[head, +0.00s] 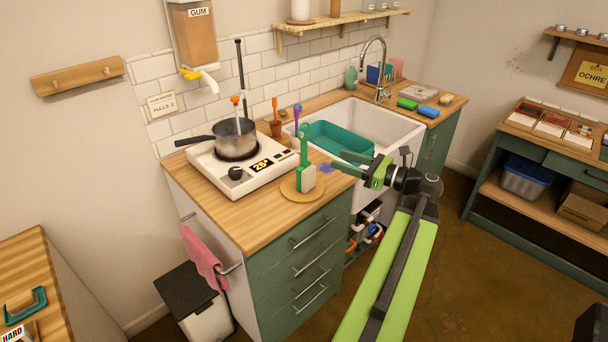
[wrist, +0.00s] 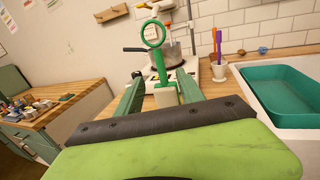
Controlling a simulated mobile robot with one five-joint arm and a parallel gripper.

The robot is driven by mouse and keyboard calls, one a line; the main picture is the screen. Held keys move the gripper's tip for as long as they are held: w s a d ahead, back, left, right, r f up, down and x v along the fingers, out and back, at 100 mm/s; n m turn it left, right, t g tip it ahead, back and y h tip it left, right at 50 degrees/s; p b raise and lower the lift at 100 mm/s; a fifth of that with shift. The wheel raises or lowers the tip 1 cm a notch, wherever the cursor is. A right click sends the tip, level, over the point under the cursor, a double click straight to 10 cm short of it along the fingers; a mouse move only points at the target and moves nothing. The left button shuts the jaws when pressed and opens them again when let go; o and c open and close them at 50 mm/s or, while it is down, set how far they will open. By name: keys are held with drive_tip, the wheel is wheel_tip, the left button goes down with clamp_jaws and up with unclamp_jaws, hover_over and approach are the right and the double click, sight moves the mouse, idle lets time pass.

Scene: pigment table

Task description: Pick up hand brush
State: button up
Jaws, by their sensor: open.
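The hand brush (head: 304,150) stands upright on a round wooden board on the counter, right of the hot plate. It has a green handle with a ring at the top and a pale bristle block at the bottom. My gripper (head: 347,170) is to the right of the brush in the head view, open and apart from it, pointing toward it. In the wrist view the brush (wrist: 158,62) shows upright ahead, lined up between my two green fingers. Nothing is held.
A saucepan (head: 233,138) sits on the white hot plate (head: 245,170) left of the brush. The sink with a teal basin (head: 335,141) is behind my gripper. A cup with coloured tools (wrist: 218,72) stands behind the brush. A pink towel (head: 205,258) hangs at the counter's side.

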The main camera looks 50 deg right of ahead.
sight(306, 159)
drive_tip(key=x, duration=1.6)
drive_tip(key=shift+w+a, duration=0.15)
drive_tip(key=shift+w, duration=0.1)
clamp_jaws()
idle(0.7)
